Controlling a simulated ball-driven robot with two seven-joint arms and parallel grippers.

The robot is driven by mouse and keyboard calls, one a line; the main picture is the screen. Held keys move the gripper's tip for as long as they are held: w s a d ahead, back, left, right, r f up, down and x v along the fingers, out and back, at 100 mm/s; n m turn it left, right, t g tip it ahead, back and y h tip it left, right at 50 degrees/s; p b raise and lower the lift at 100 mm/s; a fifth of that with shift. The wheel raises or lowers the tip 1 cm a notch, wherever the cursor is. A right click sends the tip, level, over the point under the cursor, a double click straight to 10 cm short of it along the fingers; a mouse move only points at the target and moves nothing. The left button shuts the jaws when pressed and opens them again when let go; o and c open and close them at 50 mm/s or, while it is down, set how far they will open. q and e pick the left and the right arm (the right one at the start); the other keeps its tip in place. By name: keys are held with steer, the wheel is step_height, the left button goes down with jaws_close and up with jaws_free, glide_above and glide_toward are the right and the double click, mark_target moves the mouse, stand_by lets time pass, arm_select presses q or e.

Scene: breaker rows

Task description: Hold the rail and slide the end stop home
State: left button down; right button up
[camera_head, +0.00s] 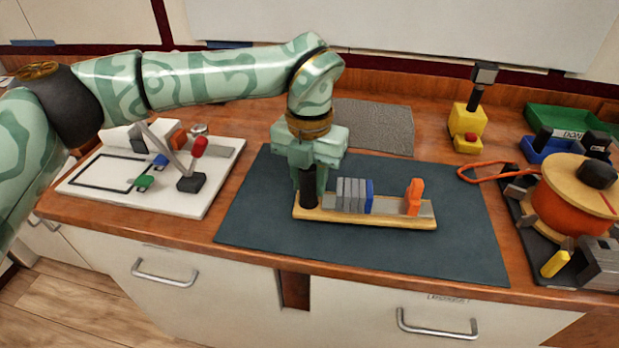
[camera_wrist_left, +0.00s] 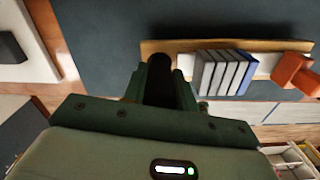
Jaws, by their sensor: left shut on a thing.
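The rail is a pale metal strip (camera_head: 388,205) on a wooden base (camera_head: 370,217) lying on the dark mat. Several grey blocks (camera_head: 350,194) and a blue block (camera_head: 369,196) stand side by side on its left half. The orange end stop (camera_head: 413,196) stands upright near the right end, with a gap of bare rail between it and the blue block. My left gripper (camera_head: 310,188) points down at the rail's left end, shut on a black upright post (camera_head: 308,197). The left wrist view also shows the post (camera_wrist_left: 158,80), the blue block (camera_wrist_left: 245,72) and the end stop (camera_wrist_left: 296,73). My right gripper is not seen.
The dark mat (camera_head: 460,225) is clear around the rail. A white board (camera_head: 190,200) with a lever and small coloured parts lies left. At right are an orange spool (camera_head: 570,215), a yellow device (camera_head: 467,122) and a green tray (camera_head: 560,117). A grey pad (camera_head: 375,127) lies behind.

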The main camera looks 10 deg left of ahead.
arm_select(q)
steer(key=shift+w+a+f+b, duration=0.1)
steer(key=shift+w+f+b, duration=0.3)
steer(key=shift+w+f, duration=0.45)
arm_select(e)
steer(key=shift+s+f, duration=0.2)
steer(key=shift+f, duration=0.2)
arm_select(q)
steer(key=shift+r, duration=0.15)
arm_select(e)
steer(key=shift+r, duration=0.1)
arm_select(q)
steer(key=shift+p, duration=0.35)
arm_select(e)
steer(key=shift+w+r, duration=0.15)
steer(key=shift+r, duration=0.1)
arm_select(q)
steer(key=shift+f, duration=0.25)
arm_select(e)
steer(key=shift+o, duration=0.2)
